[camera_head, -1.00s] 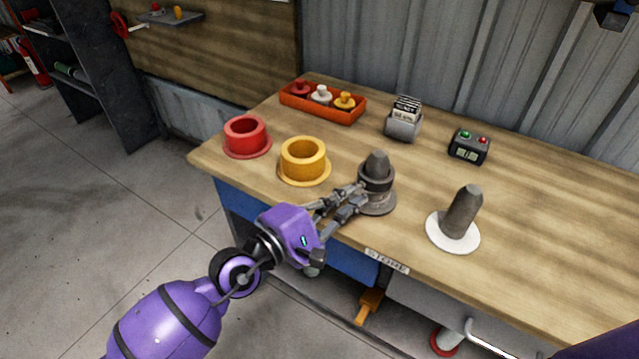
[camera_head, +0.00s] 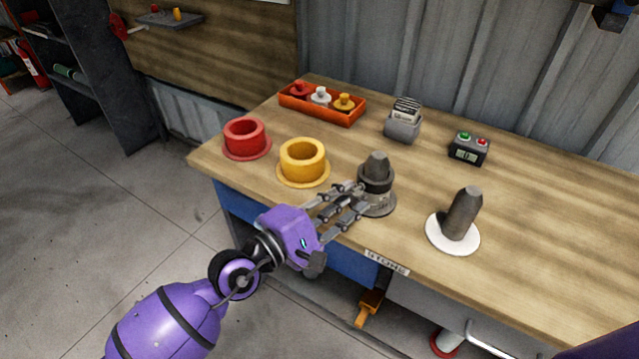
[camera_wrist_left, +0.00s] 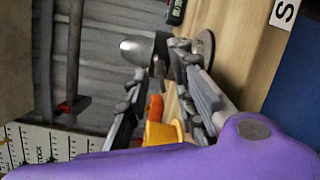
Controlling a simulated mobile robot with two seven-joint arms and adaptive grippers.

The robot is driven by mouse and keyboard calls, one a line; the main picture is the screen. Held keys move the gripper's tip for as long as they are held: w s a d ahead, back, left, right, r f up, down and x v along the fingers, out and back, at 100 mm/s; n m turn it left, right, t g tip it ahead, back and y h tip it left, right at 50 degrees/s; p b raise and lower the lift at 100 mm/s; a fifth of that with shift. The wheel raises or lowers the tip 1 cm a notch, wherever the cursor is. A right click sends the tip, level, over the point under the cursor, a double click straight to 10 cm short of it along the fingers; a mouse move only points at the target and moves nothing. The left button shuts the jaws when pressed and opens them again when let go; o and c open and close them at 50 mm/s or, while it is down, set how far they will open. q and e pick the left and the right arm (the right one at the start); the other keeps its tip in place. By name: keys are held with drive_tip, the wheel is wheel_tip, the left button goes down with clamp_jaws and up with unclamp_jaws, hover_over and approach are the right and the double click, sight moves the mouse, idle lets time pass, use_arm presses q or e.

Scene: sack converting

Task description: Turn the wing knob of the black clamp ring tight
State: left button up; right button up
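A dark clamp ring (camera_head: 375,180) sits around a grey spout (camera_head: 377,160) that stands upright on a round grey base (camera_head: 381,209) near the bench's front edge. My left gripper (camera_head: 359,197) reaches it from the front left, with its fingertips at the ring's side. The wing knob cannot be made out; the fingertips cover that spot. In the left wrist view the fingers (camera_wrist_left: 172,55) converge at the ring and spout, with a narrow gap between the tips. Whether they grip the knob is unclear. My right gripper is out of view.
A yellow flanged ring (camera_head: 303,162) and a red one (camera_head: 246,138) stand left of the spout. A second grey spout on a white disc (camera_head: 440,236) stands right. An orange tray (camera_head: 320,110), card holder (camera_head: 402,127) and button box (camera_head: 468,148) are behind. The bench's right side is clear.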

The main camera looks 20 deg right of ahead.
use_arm(q)
drive_tip(key=shift+a, duration=0.1)
drive_tip(key=v, duration=1.2)
